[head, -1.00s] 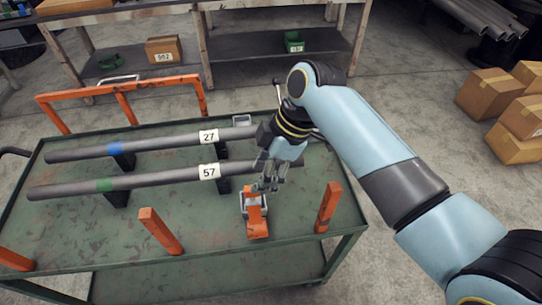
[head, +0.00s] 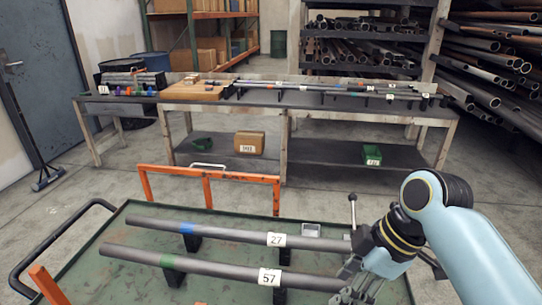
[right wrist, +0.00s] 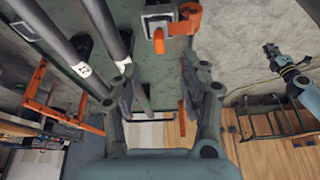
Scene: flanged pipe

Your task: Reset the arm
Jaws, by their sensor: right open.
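My right gripper (head: 357,290) is at the lower right of the head view, above the right end of the cart. In the right wrist view its two fingers (right wrist: 157,82) are spread apart with nothing between them. An orange and grey clamp-like tool (right wrist: 160,40) lies on the green cart top beyond the fingertips. Two grey pipes lie on black supports on the cart: one with a blue band and label 27 (head: 225,234), one with a green band and label 57 (head: 215,266).
The green cart (head: 130,285) has an orange rail (head: 208,176) at its far side and a black handle at its left. A workbench (head: 290,98) with several pipes stands behind it. Open concrete floor lies between them.

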